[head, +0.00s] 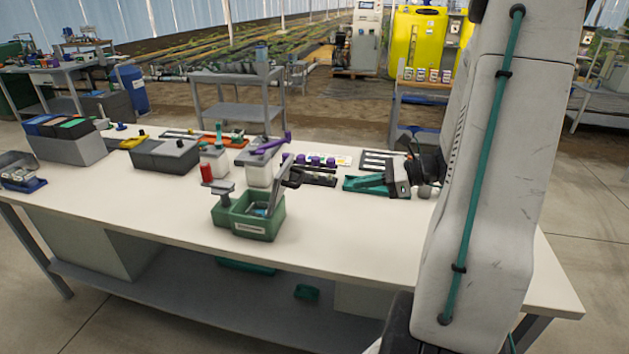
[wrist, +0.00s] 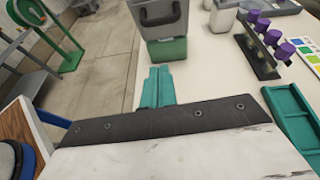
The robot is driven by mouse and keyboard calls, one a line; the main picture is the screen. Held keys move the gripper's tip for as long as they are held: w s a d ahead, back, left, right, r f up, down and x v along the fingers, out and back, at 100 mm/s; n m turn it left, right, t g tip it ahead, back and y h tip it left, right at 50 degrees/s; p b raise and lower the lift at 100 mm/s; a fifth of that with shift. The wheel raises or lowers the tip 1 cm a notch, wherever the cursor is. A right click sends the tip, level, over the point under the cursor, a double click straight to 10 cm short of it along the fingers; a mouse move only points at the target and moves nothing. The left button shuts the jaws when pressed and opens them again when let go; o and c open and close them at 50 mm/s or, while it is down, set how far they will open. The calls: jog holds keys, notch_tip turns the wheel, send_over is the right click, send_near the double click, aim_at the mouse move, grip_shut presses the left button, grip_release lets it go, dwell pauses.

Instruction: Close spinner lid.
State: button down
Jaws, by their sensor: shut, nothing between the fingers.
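A green box (head: 258,221) with a white label stands near the table's front edge, with some blue and grey inside. A dark grey panel (head: 287,178) rises tilted at its right side and looks like a raised lid; I take this as the spinner. In the wrist view, a grey part (wrist: 160,18) with a dark handle stands above a green body (wrist: 166,50), ahead of my fingers. In the wrist view the fingertips (wrist: 154,73) are together and empty, apart from the box.
A teal tray (wrist: 299,120) lies right of my gripper. Purple-capped vials (head: 315,161) in a dark rack and a white container (head: 259,170) stand behind the box. A blue-based device (head: 22,181) with a raised grey cover is at far left. The front table strip is clear.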

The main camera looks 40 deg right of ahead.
aim_at(290, 187)
jog(key=w+r+x, duration=0.1)
jog(key=r+x, duration=0.1)
jog(key=x, duration=1)
jog(key=shift+w+m, duration=0.25)
jog(key=shift+m, duration=0.15)
jog(key=shift+d+r, duration=0.2)
